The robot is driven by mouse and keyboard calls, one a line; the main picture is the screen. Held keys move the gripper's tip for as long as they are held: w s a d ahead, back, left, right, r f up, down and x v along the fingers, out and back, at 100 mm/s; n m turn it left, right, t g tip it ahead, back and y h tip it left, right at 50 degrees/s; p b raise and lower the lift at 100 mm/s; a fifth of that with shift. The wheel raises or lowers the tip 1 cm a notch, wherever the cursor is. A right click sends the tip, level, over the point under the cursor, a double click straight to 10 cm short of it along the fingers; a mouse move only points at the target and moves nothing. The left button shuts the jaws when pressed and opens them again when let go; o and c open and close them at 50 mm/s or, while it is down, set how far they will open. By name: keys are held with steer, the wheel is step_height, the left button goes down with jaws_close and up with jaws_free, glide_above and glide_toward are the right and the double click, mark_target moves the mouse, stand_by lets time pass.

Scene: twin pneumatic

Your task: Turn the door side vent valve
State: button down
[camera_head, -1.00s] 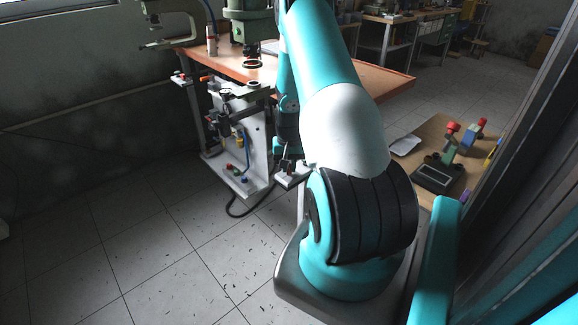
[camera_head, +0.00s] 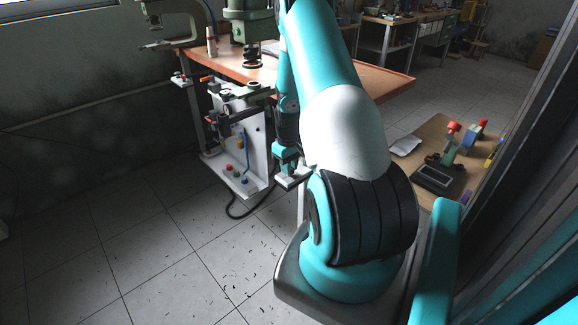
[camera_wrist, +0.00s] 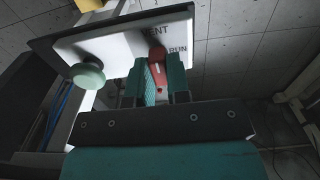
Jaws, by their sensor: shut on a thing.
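The vent valve's red handle (camera_wrist: 158,69) stands on a white label plate (camera_wrist: 115,46) in the wrist view. My gripper (camera_wrist: 160,84) is shut on the red handle, with one teal finger on each side. The fingers hide the handle's lower part. In the head view my gripper (camera_head: 287,164) is low beside the bench, over the small pale plate (camera_head: 293,181); the handle is too small to make out there.
A pale green round knob (camera_wrist: 88,75) stands on the same plate, left of my fingers. A white panel with coloured fittings (camera_head: 240,174) and a dark hose (camera_head: 238,211) are to the left. A wooden table (camera_head: 436,140) stands at right.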

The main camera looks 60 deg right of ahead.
stand_by(0.5)
steer(key=c, duration=1.1)
jaws_free()
step_height(320, 180, up, 18)
steer(key=shift+f+b, duration=0.25)
steer(key=shift+b, duration=0.15)
